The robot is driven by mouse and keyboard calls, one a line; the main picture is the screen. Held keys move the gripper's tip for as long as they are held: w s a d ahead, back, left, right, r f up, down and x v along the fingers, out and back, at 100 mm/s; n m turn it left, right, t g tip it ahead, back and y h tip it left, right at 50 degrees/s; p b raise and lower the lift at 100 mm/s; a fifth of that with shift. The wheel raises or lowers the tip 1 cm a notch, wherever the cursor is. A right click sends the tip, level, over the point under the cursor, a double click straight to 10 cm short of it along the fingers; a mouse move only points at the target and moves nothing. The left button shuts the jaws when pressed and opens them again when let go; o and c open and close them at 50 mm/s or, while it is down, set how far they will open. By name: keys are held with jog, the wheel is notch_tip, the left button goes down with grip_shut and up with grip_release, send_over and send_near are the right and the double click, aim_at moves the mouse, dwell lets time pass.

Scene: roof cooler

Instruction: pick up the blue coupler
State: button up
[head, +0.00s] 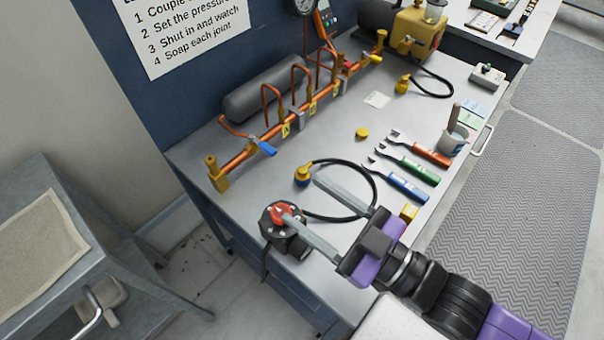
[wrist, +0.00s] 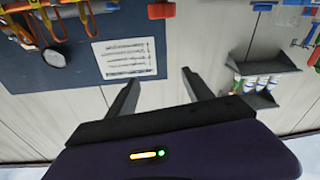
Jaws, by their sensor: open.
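The blue coupler (head: 303,181) is a small brass-yellow fitting with a blue band at its base. It stands on the grey bench at the near end of a black hose, in the head view. My gripper (head: 301,200) is open and empty, its two long grey fingers spread and pointing left. One fingertip shows close to the coupler and the other overlaps the red-knobbed box; height above the bench is hard to tell. In the wrist view my gripper (wrist: 160,75) faces the wall, and the coupler is not visible there.
A black box with a red knob (head: 281,211) stands at the bench's near edge. Red, green and blue-handled tools (head: 408,188) lie to the right. A copper manifold (head: 292,124) runs along the back. A second brass coupler (head: 403,84) sits farther off.

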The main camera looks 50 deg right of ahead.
jog(key=w+d+r+t+h+b, duration=0.1)
jog(key=w+d+r+t+h, duration=0.15)
jog(key=w+d+r, duration=0.45)
jog(key=w+d+r+t+h, duration=0.1)
jog(key=w+d+r+h, duration=0.3)
jog(key=w+r, duration=0.65)
jog(key=w+d+r+m+g+h+b, duration=0.1)
jog(key=d+r+m+g+h, duration=0.1)
jog(key=d+m+g+h, duration=0.6)
jog(key=w+d+r+m+g+h, duration=0.15)
jog(key=d+m+g+h, duration=0.3)
jog(key=d, duration=0.55)
jog(key=m+g+y+b, duration=0.1)
jog(key=m+g+y, duration=0.3)
jog(key=g+y, duration=1)
send_over(303, 169)
notch_tip(303, 169, down, 28)
jog(key=t+y, duration=0.1)
jog(key=t, duration=0.1)
jog(key=t+y, duration=0.1)
jog(key=y, duration=0.1)
jog(key=shift+r+t+y, duration=0.2)
jog(key=shift+t+y, duration=0.1)
jog(key=shift+t, duration=0.1)
jog(key=shift+a+f+n, duration=0.1)
jog(key=shift+f+n, duration=0.15)
jog(key=shift+f, duration=0.05)
jog(key=shift+f+b, duration=0.4)
jog(key=shift+f, duration=3.15)
grip_shut()
